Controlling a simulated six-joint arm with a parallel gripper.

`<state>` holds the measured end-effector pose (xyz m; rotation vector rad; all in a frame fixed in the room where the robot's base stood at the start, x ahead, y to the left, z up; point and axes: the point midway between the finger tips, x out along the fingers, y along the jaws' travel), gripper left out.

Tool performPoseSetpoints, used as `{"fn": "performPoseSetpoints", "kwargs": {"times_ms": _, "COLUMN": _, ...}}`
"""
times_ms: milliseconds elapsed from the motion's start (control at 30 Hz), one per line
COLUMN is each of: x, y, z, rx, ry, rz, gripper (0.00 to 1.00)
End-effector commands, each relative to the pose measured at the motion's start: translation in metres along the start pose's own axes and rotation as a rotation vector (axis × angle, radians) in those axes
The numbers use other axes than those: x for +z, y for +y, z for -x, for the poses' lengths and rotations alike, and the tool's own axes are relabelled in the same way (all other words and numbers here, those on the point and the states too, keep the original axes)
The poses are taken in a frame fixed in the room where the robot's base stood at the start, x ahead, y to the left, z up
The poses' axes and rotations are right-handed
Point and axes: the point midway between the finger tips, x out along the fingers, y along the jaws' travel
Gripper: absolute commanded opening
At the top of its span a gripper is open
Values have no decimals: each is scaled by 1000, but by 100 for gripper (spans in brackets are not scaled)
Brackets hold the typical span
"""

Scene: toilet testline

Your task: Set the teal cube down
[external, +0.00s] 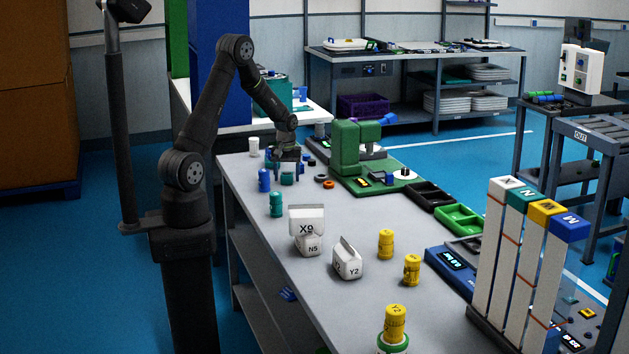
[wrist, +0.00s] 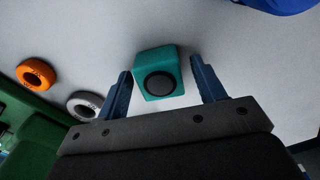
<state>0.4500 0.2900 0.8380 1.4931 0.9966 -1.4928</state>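The teal cube (wrist: 160,72) shows in the wrist view with a round dark disc on its near face. It sits between and slightly beyond the fingertips of my gripper (wrist: 161,84), with a visible gap on each side. My gripper is open and not closed on it. In the external view my gripper (external: 287,157) points down over the far left part of the grey table (external: 330,290). A small teal shape just under it (external: 287,179) looks like the cube, partly hidden by the fingers. It appears to rest on the table, though contact is hard to see.
An orange ring (wrist: 37,74) and a grey ring (wrist: 84,105) lie left of the cube in the wrist view. A blue cylinder (external: 264,180) and a teal cylinder (external: 276,204) stand nearby. A green machine (external: 358,150) stands to the right. White blocks (external: 307,226) and yellow cylinders (external: 386,244) stand nearer.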

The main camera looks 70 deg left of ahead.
Motion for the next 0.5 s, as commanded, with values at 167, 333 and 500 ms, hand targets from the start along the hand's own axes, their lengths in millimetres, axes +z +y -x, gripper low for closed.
{"fn": "performPoseSetpoints", "kwargs": {"times_ms": 167, "x": 0, "y": 0, "z": 0, "rx": 0, "ry": 0, "rz": 0, "gripper": 63}}
{"fn": "performPoseSetpoints", "kwargs": {"times_ms": 333, "x": 0, "y": 0, "z": 12, "rx": 1, "ry": 2, "rz": 0, "gripper": 63}}
{"fn": "performPoseSetpoints", "kwargs": {"times_ms": 500, "x": -1, "y": 1, "z": 45, "rx": 3, "ry": 5, "rz": 0, "gripper": 63}}
